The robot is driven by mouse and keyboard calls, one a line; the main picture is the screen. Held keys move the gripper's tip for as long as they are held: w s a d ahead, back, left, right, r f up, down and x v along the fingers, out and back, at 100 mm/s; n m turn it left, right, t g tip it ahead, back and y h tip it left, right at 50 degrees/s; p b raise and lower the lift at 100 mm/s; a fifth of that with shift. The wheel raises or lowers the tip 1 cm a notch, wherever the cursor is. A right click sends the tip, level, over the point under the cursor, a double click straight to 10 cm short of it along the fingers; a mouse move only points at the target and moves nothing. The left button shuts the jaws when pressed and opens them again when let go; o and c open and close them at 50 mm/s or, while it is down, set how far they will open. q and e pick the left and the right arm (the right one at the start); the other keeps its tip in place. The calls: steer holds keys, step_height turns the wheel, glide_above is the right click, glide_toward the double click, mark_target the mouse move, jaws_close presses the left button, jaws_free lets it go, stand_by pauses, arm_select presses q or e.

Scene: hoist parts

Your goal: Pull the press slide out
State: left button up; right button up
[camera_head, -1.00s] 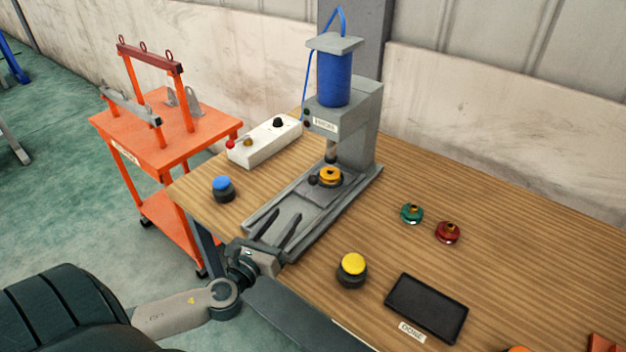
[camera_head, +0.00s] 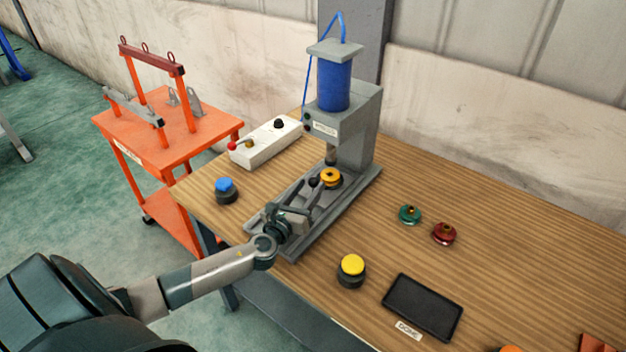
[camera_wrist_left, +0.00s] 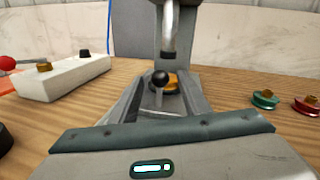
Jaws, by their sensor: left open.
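The press (camera_head: 360,125) stands on the wooden table, with a blue cylinder on top and a ram pointing down. Its slide (camera_head: 341,187) lies in the grey rail bed (camera_head: 297,250), under the ram, and carries a yellow-orange round part (camera_head: 331,176). A black ball knob (camera_head: 314,181) stands at the slide's front; it also shows in the left wrist view (camera_wrist_left: 160,78). My left gripper (camera_head: 308,195) is open over the rail bed, fingers pointing toward the knob. My right gripper is not in view.
A blue button (camera_head: 226,186) and white control box (camera_head: 265,142) stand left of the press. A yellow button (camera_head: 351,266), black tray (camera_head: 423,307), green part (camera_head: 409,214) and red part (camera_head: 444,233) are to the right. An orange cart (camera_head: 165,145) stands beyond the table's left edge.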

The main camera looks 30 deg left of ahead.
mark_target(311, 185)
arm_select(q)
steer(key=shift+w+a, duration=0.2)
steer(key=shift+w, duration=1.45)
jaws_close()
